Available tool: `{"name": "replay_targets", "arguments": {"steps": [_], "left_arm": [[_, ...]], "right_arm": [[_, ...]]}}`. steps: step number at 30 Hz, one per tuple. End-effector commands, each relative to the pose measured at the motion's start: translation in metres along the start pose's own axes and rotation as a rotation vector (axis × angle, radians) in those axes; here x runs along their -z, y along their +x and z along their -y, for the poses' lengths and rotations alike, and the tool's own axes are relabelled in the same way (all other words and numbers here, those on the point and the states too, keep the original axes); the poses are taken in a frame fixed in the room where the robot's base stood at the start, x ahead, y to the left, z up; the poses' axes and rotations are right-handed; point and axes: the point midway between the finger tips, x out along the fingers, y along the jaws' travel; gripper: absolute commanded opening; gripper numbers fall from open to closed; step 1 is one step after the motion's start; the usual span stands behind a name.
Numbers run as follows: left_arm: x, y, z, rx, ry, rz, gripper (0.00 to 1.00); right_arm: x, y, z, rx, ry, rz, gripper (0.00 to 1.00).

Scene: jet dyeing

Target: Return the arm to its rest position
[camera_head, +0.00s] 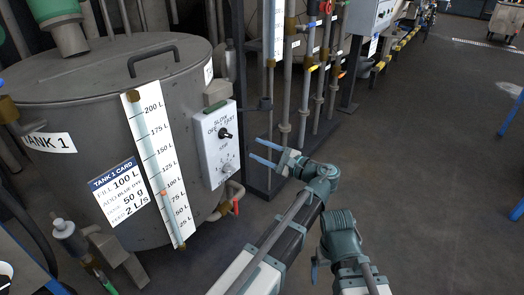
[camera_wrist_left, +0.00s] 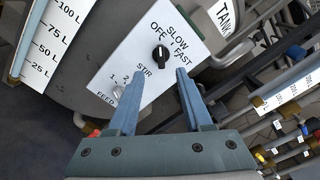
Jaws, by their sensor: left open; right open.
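My left gripper (camera_head: 262,153) is open and empty, in front of and to the right of the control panel (camera_head: 216,145) on tank 1. In the left wrist view, its two blue fingers (camera_wrist_left: 160,76) stand apart, with the panel (camera_wrist_left: 172,28) beyond them. The black stir knob (camera_head: 224,133) is on the panel and also shows between and above the fingertips in the wrist view (camera_wrist_left: 160,52). My right gripper (camera_head: 315,268) is low at the bottom centre; only a bit of blue finger shows beside its arm, with nothing seen in it.
Tank 1 (camera_head: 60,105) fills the left, with a level gauge (camera_head: 158,165) and a tank card (camera_head: 130,191). Upright pipes (camera_head: 285,95) with valves stand close behind my left gripper. The floor (camera_head: 430,160) on the right is open.

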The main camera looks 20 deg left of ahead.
Motion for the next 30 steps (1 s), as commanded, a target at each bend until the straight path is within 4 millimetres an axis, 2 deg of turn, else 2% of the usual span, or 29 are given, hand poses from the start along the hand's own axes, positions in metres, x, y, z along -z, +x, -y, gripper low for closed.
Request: {"name": "replay_targets", "arguments": {"steps": [8,11,14,16,18,21,24,30], "left_arm": [[0.000,0.001,-0.002,-0.007,-0.004,-0.004,0.50],[0.001,0.009,-0.021,-0.070,-0.035,-0.036,0.50],[0.004,0.020,-0.063,-0.218,-0.114,-0.104,0.50],[0.009,0.025,-0.101,-0.363,-0.196,-0.161,0.50],[0.013,0.023,-0.138,-0.522,-0.287,-0.212,0.50],[0.020,0.010,-0.184,-0.751,-0.417,-0.268,0.50],[0.024,-0.007,-0.215,-0.947,-0.529,-0.300,0.50],[0.028,-0.041,-0.244,-1.222,-0.678,-0.325,0.50]], "right_arm": [[0.000,0.000,0.000,0.000,0.000,0.000,1.00],[0.000,0.000,0.000,0.000,0.000,0.000,1.00],[0.000,0.000,0.000,0.000,0.000,0.000,1.00],[0.000,0.000,0.000,0.000,0.000,0.000,1.00],[0.000,0.000,0.000,0.000,0.000,0.000,1.00],[0.000,0.000,0.000,0.000,0.000,0.000,1.00],[0.000,0.000,0.000,0.000,0.000,0.000,1.00],[0.000,0.000,0.000,0.000,0.000,0.000,1.00]]}}
